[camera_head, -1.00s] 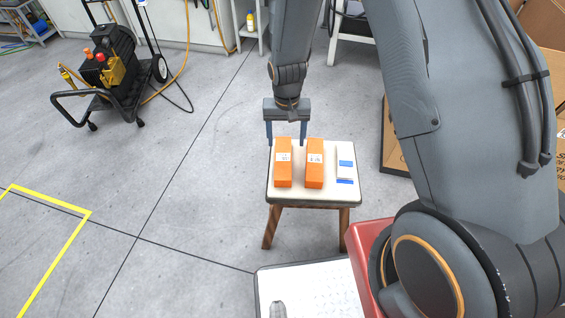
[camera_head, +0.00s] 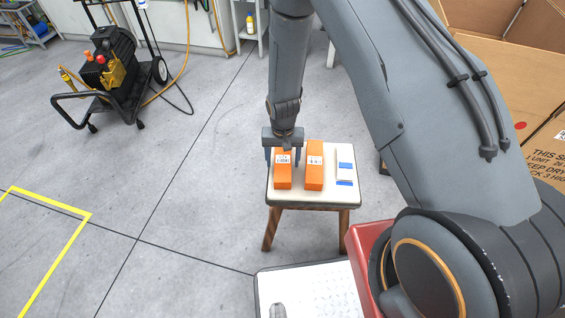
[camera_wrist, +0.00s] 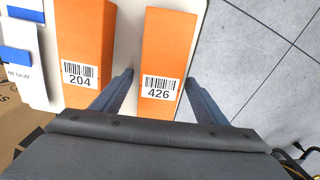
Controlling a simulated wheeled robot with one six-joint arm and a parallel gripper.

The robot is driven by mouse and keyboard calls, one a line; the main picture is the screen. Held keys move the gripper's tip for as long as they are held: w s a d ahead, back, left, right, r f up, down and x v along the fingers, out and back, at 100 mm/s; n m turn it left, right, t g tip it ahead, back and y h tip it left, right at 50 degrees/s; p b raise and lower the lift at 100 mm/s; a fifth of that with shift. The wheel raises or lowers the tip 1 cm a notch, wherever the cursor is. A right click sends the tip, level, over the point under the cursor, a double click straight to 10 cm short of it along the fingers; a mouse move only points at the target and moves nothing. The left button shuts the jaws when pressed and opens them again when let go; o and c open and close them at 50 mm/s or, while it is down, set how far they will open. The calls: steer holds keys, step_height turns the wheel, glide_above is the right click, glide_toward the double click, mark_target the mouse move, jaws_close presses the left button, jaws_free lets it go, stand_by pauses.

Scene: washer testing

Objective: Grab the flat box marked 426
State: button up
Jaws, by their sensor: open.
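The flat box marked 426 (camera_wrist: 165,48) is orange, with a white barcode label. It lies between my gripper's fingers in the wrist view. In the head view it is the left orange box (camera_head: 283,178) on a small stool (camera_head: 318,198). My gripper (camera_head: 283,153) is open over the far end of this box, pointing down. In the wrist view my gripper (camera_wrist: 160,93) has one finger on each side of the box, with gaps showing. I cannot tell how far down the fingertips reach beside it.
A second orange box marked 204 (camera_wrist: 84,45) lies beside it, close to one finger. A white box with blue marks (camera_head: 345,163) lies at the stool's right side. A red container (camera_head: 368,240) and large cardboard boxes (camera_head: 490,55) stand at right. Floor left of the stool is free.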

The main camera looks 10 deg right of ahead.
steer(key=c, duration=1.2)
steer(key=shift+c, duration=0.8)
